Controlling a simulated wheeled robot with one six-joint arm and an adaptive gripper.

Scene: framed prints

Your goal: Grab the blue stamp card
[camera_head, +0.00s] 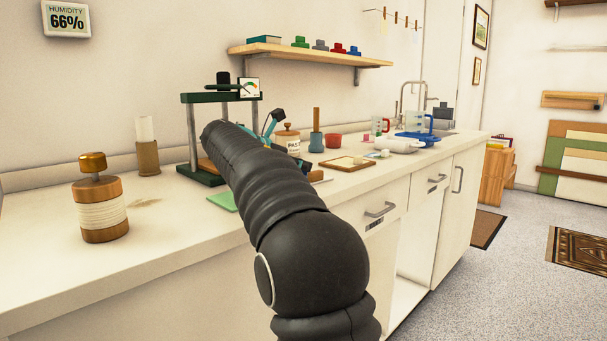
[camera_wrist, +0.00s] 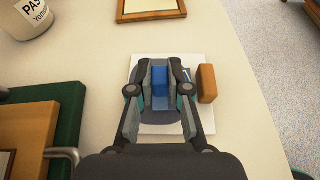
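In the wrist view a white card (camera_wrist: 143,128) with a blue and dark blue-grey area lies flat on the counter under my gripper (camera_wrist: 161,72). A bright blue patch (camera_wrist: 160,88) shows in the gap between the fingers; I cannot tell whether it is print or a raised piece. My gripper is open, pointing down over the card, one finger on each side of the patch. Contact cannot be made out. In the head view my arm hides most of this spot, and only a white sliver shows to the right of the arm.
An orange-brown block (camera_wrist: 207,83) stands at the card's right edge, close to the right finger. A wood-framed tray (camera_wrist: 150,8) lies beyond, with a paste jar (camera_wrist: 27,14) at upper left. A dark green press (camera_head: 190,130) stands left of the arm.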

